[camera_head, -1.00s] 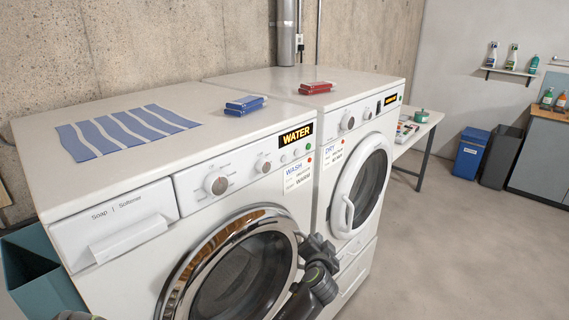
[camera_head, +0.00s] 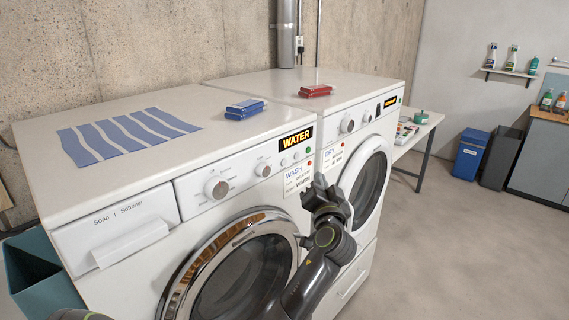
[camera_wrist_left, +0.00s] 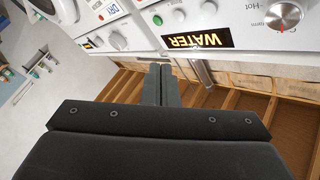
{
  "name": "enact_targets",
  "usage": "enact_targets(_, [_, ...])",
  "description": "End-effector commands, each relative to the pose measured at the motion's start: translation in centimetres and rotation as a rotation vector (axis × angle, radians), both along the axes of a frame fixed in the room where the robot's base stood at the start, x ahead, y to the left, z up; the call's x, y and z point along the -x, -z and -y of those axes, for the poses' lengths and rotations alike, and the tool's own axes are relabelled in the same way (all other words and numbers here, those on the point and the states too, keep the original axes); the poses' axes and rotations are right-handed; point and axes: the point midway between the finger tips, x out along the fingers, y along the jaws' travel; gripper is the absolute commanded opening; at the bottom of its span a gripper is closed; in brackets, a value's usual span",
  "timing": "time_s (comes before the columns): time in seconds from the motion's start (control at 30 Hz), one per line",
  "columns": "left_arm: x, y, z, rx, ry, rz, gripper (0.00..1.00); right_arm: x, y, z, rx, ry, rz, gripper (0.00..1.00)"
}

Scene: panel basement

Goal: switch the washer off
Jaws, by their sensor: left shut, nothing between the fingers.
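The washer (camera_head: 120,250) is the white machine on the left, with a WASH sign (camera_head: 297,171) and a round chrome-rimmed door. Its panel has a lit WATER display (camera_head: 296,139), two knobs and small buttons, including a green one (camera_head: 308,150). My left gripper (camera_head: 319,184) is shut and empty, in front of the machines, right of the WASH sign and apart from the panel. My right gripper is out of view.
The dryer (camera_head: 345,265) stands close on the right, with its own door and panel. A teal bin (camera_head: 45,275) stands at the left.

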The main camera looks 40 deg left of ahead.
Motion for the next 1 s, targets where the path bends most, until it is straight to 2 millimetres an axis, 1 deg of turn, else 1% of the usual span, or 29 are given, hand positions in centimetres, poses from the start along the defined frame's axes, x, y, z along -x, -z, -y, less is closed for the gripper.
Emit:
enact_targets(0.17, [-0.1,-0.1,-1.1,-0.004,-0.001,-0.001,0.00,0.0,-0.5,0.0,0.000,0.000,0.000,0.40])
enact_targets(0.53, [-0.5,-0.1,-6.2,-0.004,-0.002,-0.003,0.00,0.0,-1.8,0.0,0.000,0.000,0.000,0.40])
enact_targets(0.63, [-0.7,0.1,-7.3,-0.003,-0.001,-0.002,0.00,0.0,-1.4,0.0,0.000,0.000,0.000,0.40])
enact_targets(0.8, [-0.8,0.1,-8.4,-0.001,0.000,-0.001,0.00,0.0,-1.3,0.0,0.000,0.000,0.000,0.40])
enact_targets(1.0, [-0.8,0.0,-8.8,0.000,0.001,-0.001,0.00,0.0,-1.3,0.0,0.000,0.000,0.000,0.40])
